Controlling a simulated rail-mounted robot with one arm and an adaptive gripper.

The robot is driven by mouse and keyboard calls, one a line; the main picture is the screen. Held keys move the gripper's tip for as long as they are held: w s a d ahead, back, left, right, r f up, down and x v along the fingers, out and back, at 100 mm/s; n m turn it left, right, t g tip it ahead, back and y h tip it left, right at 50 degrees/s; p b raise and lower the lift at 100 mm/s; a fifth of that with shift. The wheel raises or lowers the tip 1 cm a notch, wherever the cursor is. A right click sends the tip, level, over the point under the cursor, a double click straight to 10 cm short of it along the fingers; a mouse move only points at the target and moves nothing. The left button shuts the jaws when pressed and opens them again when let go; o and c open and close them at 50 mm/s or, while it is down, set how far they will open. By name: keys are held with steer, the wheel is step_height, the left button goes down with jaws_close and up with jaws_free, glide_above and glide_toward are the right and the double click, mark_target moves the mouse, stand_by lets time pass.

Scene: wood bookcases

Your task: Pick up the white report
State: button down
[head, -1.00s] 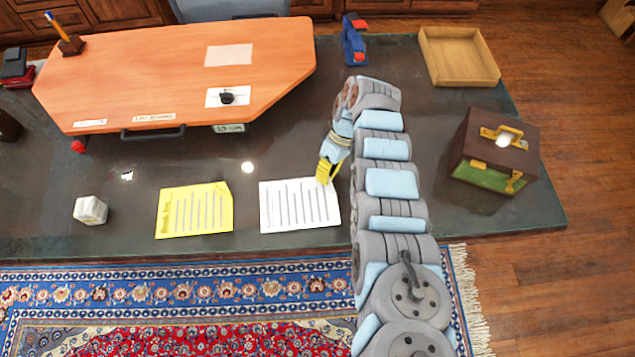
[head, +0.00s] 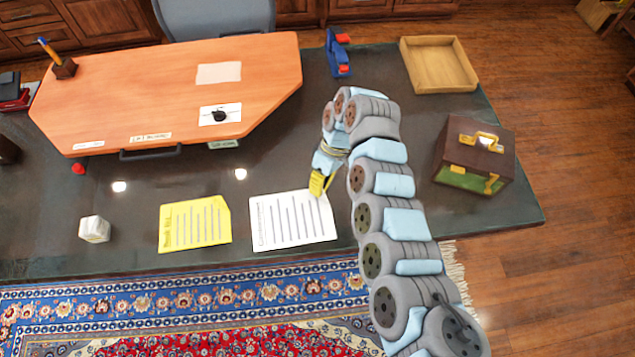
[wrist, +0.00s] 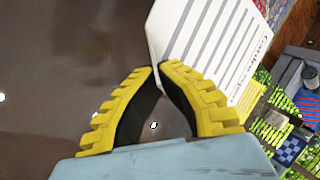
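The white report (head: 292,220) is a sheet with dark vertical lines of print, near the front edge of the dark desk, right of the yellow report (head: 195,223). My gripper (head: 316,192), with yellow fingers, is at its upper right corner. In the wrist view the fingertips (wrist: 158,70) come together at the corner of the white report (wrist: 200,40), and the fingers look shut on it. The sheet looks slightly raised, but its exact height above the desk is hard to tell.
An orange raised desktop (head: 170,95) stands behind. A white cube (head: 94,229) is at left, a brown box with yellow handle (head: 474,157) at right. A wooden tray (head: 438,65) and blue stapler-like object (head: 338,55) are at the back. A patterned rug (head: 200,300) lies in front.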

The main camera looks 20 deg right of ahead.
mark_target(323, 224)
steer(key=shift+s+a+r, duration=0.15)
steer(key=shift+s+r, duration=0.1)
steer(key=shift+s, duration=0.3)
steer(key=shift+s+a+r, duration=0.15)
steer(key=shift+s+r, duration=0.1)
steer(key=shift+s, duration=0.25)
steer(key=shift+s+r+p, duration=0.2)
steer(key=shift+p, duration=0.15)
steer(key=shift+s+a+r+p, duration=0.2)
steer(key=shift+r+p, duration=0.25)
steer(key=shift+p, duration=0.5)
steer(key=s+p, duration=0.1)
steer(key=p, duration=0.1)
steer(key=r+p, duration=0.1)
steer(key=shift+s+a+p, duration=0.25)
steer(key=shift+s+p, duration=0.1)
steer(key=p, duration=0.2)
steer(key=s+p, duration=0.1)
steer(key=p, duration=0.2)
steer(key=s+r+p, duration=0.1)
steer(key=p, duration=0.1)
steer(key=shift+s+a, duration=0.25)
steer(key=shift+a, duration=0.05)
steer(key=shift+s+p, duration=0.45)
steer(key=shift+p, duration=0.6)
steer(key=shift+s+a+p, duration=0.25)
steer(key=shift+s+p, duration=0.2)
steer(key=shift+p, duration=0.1)
steer(key=shift+w, duration=0.1)
